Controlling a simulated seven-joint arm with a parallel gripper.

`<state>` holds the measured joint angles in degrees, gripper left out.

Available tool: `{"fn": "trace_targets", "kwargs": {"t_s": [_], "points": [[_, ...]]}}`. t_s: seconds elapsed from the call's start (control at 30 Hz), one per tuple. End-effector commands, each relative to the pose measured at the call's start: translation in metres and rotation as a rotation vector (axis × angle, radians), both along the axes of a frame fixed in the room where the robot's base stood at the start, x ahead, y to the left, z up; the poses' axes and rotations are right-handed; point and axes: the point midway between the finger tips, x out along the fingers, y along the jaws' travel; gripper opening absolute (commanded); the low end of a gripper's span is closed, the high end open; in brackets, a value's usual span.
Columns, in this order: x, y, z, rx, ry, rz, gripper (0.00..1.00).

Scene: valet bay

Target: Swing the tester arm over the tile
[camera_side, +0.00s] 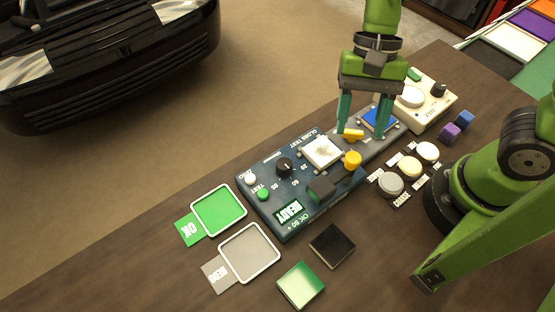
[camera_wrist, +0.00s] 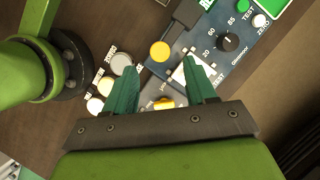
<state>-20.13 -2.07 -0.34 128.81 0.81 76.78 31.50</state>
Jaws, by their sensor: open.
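The tester (camera_side: 262,192) is a dark blue panel with a knob, buttons and a lit READY display. A pale tile (camera_side: 321,152) with a faint mark sits on it, also visible in the wrist view (camera_wrist: 190,76). The dark tester arm (camera_side: 321,188) lies beside the tile, towards the display, with a round yellow knob (camera_side: 352,159) near one end. The knob also shows in the wrist view (camera_wrist: 160,51). My gripper (camera_side: 361,133) is open and empty above the panel. A small yellow tab (camera_side: 352,134) shows between its fingers; contact cannot be told.
A blue pad (camera_side: 380,119) lies behind my gripper. A cream device (camera_side: 426,101) stands beyond it. Green (camera_side: 219,210) and grey (camera_side: 249,252) trays, a green tile (camera_side: 301,286) and a black tile (camera_side: 332,246) lie in front.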

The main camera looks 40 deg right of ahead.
Motion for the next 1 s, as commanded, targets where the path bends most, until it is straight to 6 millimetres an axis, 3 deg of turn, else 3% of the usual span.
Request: {"fn": "trace_targets", "kwargs": {"t_s": [0.1, 0.3, 0.73, 1.0], "points": [[-0.008, 0.006, -0.023, -0.003, 0.005, 0.002, 0.56], [-0.015, 0.014, -0.048, 0.0, 0.003, 0.002, 0.56], [-0.017, 0.017, -0.056, 0.001, -0.001, 0.0, 0.56], [-0.016, 0.016, -0.056, 0.001, -0.001, 0.0, 0.14]]}}
